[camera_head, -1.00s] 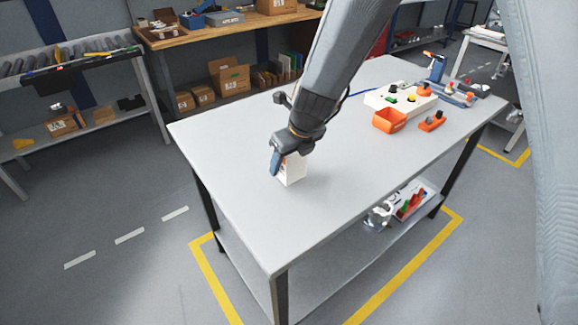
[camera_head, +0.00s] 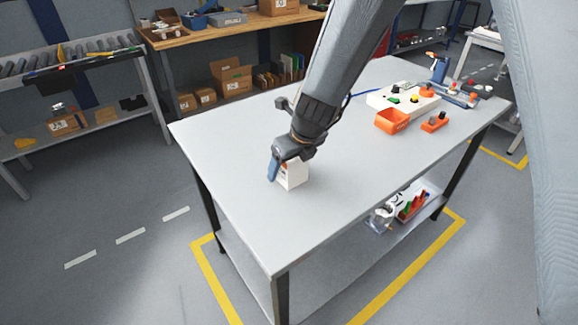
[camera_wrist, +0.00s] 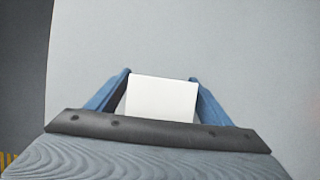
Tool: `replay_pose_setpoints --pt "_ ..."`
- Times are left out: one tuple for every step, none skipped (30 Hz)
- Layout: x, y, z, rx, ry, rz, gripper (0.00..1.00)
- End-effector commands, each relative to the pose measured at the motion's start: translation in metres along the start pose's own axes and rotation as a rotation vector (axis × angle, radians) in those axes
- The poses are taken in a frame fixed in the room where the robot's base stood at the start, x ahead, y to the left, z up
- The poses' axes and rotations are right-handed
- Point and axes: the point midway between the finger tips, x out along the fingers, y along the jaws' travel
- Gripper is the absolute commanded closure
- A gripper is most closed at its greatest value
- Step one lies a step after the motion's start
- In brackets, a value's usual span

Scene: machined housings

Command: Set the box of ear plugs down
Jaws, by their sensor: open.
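The box of ear plugs (camera_head: 295,175) is a small white box standing on the grey table top near its left part. In the wrist view its plain white face (camera_wrist: 160,99) shows between the two blue fingers. My gripper (camera_head: 281,168) is around the box from above, one finger on each side. The fingers are open, with a narrow gap visible beside the box on the right in the wrist view. The upper part of the box is partly hidden by my gripper in the head view.
The grey table (camera_head: 240,205) is clear around the box. Toward its far right stand an orange bin (camera_head: 392,121), a white panel with buttons (camera_head: 402,99) and a small orange part (camera_head: 434,122). A lower shelf holds a tray of coloured items (camera_head: 413,203).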

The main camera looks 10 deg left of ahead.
Motion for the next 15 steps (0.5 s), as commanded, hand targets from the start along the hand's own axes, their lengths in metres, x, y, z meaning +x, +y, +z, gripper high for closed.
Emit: replay_pose_setpoints --pt "-0.004 0.0 0.002 0.0 -0.001 0.0 0.27" --pt "-0.007 0.0 0.002 0.0 -0.002 0.0 0.27" --pt "-0.012 0.0 0.002 0.0 -0.002 -0.001 0.27" --pt "-0.017 0.0 0.002 0.0 -0.002 -0.001 0.27" --pt "-0.022 0.0 0.002 0.0 -0.003 -0.001 0.27" --pt "-0.03 0.0 0.002 -0.001 -0.004 -0.002 0.27" --pt "-0.036 0.0 0.003 0.0 -0.005 -0.002 0.27" --pt "-0.043 0.0 0.003 -0.001 -0.004 -0.001 0.27" --pt "-0.052 0.0 0.003 0.0 -0.004 -0.001 0.27" --pt "-0.058 0.0 0.002 -0.001 -0.003 -0.001 0.27" --pt "-0.064 0.0 0.003 -0.001 -0.005 -0.002 0.27" --pt "-0.072 0.0 0.003 -0.001 -0.004 -0.002 0.27" --pt "-0.079 0.0 0.002 -0.001 -0.004 -0.002 0.27" --pt "-0.084 0.0 0.002 0.0 -0.004 -0.001 0.27" --pt "-0.091 -0.001 0.002 -0.001 -0.004 -0.002 0.27"
